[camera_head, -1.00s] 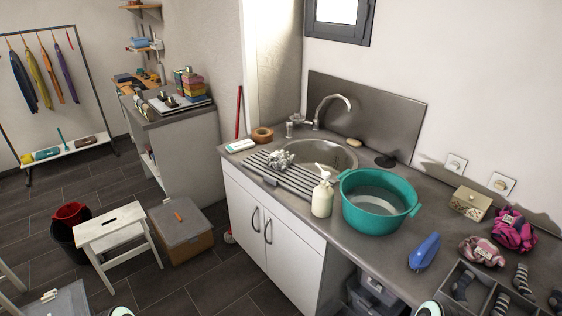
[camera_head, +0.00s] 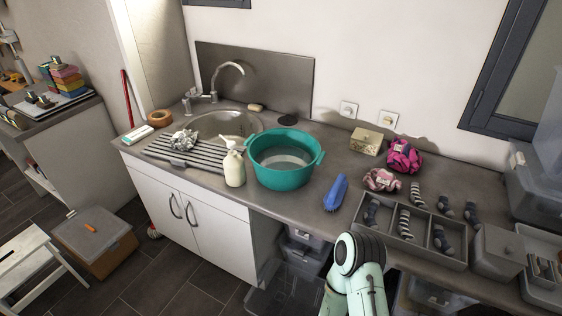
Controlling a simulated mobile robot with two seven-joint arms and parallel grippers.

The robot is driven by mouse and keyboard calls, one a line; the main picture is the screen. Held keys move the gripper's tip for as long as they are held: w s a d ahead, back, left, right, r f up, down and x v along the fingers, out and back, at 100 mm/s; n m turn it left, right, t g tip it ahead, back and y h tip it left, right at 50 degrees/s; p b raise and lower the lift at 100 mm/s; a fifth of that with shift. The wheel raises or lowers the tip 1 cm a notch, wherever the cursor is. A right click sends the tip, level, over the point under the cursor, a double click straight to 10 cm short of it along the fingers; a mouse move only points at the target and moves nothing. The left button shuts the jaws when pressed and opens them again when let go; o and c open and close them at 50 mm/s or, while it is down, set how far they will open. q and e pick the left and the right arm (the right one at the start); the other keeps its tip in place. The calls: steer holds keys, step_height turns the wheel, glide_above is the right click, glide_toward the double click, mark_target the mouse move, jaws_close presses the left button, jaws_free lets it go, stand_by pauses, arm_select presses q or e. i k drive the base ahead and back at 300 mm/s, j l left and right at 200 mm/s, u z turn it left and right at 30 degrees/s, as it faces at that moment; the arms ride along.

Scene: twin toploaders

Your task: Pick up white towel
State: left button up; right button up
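I cannot make out a thing that is clearly a white towel. A crumpled whitish-grey bundle (camera_head: 183,137) lies on the ribbed drainer beside the sink; I cannot tell whether it is cloth. A flat white and green item (camera_head: 137,133) lies at the counter's left end. Part of my own pale green arm rises at the bottom centre-right, in front of the counter. No gripper fingers show, so neither gripper is in view.
The counter (camera_head: 318,218) holds a teal basin (camera_head: 268,176), a cream bottle (camera_head: 234,170), a blue brush (camera_head: 335,193), pink bundles and a grey divided tray (camera_head: 425,254) with socks. A wooden-sided box (camera_head: 107,258) and white stool (camera_head: 30,262) stand on the floor at left.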

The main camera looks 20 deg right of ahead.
mark_target(185, 139)
steer(key=i+j+z, duration=0.1)
steer(key=i+j, duration=0.15)
steer(key=i+j+z, duration=0.1)
steer(key=i+j, duration=0.15)
steer(key=j, duration=0.25)
steer(key=i+j+z, duration=0.1)
steer(key=i+j, duration=0.15)
steer(key=j, duration=0.2)
